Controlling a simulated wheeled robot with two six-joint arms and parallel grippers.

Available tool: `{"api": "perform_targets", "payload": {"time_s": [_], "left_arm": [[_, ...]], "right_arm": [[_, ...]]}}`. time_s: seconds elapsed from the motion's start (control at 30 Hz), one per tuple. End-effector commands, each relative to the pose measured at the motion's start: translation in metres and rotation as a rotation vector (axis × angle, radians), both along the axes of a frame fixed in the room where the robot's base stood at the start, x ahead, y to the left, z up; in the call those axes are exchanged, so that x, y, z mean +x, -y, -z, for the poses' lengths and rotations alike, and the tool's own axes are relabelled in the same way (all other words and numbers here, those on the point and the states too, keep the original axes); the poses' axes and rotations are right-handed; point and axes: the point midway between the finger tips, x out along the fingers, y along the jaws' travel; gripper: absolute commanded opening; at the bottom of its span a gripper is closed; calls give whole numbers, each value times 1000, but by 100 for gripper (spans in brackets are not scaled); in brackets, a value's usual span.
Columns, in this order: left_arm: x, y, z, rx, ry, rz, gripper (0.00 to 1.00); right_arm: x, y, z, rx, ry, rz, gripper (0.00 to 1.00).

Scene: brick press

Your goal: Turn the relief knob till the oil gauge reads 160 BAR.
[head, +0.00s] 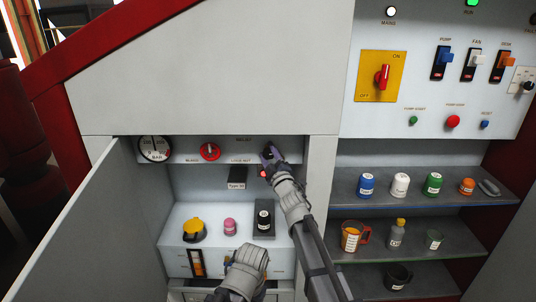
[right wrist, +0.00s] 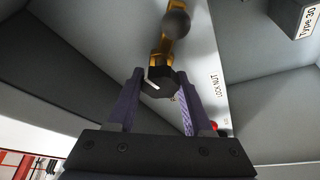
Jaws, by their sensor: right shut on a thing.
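The oil gauge (head: 155,149) is a round white dial marked BAR at the upper left of the open cabinet. Its reading is too small to tell. The black relief knob (right wrist: 160,80) has a white mark line and sits between the two purple fingers of my right gripper (right wrist: 160,95), which is shut on it. In the head view my right gripper (head: 269,154) reaches the panel just right of the RELIEF label and mostly covers the knob. A grey part of my left arm shows at the bottom of the head view; its fingers cannot be made out.
A red knob (head: 210,151) sits between the gauge and my right gripper. A cabinet door (head: 75,225) stands open at the left. Shelves with jars and a switch panel (head: 440,90) are at the right.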

Motion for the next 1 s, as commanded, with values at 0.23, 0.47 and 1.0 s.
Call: {"api": "perform_targets", "payload": {"time_s": [0.23,0.47,1.0], "left_arm": [[0,0,6,0,0,0,58],[0,0,16,0,0,0,58],[0,0,29,0,0,0,58]], "right_arm": [[0,0,2,64,-2,0,0],[0,0,2,220,-1,-1,0],[0,0,0,537,-2,-1,0]]}}
